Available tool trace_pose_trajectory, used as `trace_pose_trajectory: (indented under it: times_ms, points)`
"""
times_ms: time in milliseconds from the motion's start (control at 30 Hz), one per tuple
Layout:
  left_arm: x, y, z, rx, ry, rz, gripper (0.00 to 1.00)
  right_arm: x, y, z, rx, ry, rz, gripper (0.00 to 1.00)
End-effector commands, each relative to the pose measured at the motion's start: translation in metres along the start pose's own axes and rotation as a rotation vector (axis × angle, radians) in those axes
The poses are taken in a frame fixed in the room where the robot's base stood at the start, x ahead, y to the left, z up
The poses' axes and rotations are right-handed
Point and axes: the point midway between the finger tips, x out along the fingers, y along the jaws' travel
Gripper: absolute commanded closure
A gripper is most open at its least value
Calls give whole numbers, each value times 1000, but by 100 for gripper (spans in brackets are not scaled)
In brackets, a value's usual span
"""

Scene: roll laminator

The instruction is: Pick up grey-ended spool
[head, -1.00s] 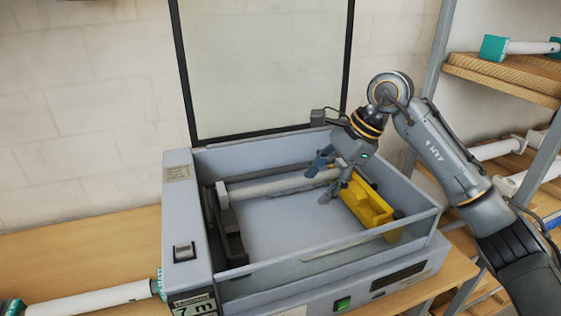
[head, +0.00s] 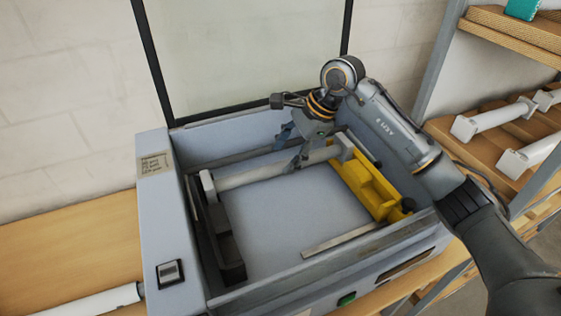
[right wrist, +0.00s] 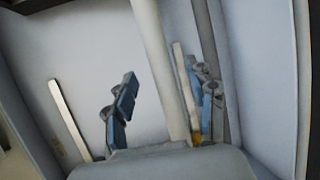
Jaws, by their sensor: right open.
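The grey-ended spool is a white tube (head: 260,174) with grey end pieces. It lies across the back part of the open laminator (head: 153,215), between a dark holder (head: 226,240) at left and a yellow block (head: 368,188) at right. My right gripper (head: 291,150) is open at the spool, right of its middle. In the right wrist view the tube (right wrist: 160,65) runs between the spread blue fingers (right wrist: 163,103), with a gap visible on the left side. Whether the right-hand finger touches it I cannot tell. My left gripper is not in view.
The laminator's walls surround the spool, and its clear lid (head: 245,55) stands raised behind. Another white spool (head: 95,302) lies on the table at lower left. More spools (head: 495,120) lie on the right shelf, and a teal end (head: 522,9) shows on the shelf above.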

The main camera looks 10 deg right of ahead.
Motion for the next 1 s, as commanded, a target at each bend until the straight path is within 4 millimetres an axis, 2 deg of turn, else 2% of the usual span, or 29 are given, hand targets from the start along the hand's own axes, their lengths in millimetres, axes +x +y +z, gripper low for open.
trace_pose_trajectory:
  times_ms: [167, 267, 400, 533, 800, 867, 1000]
  points:
    - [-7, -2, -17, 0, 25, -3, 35, 10, 0, 1, 0, -1, 2, 44]
    - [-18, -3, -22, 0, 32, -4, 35, 19, 1, 2, 2, -2, 5, 44]
    - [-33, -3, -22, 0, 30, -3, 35, 38, 2, 3, 2, -3, 6, 44]
    - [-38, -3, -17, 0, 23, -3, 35, 54, 1, 2, 2, -1, 3, 44]
    - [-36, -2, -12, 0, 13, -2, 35, 60, 1, 0, 0, 1, -1, 44]
    - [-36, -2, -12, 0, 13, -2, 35, 60, 1, 0, 0, 1, 0, 55]
    - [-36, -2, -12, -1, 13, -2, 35, 59, 1, 0, 0, 1, 0, 83]
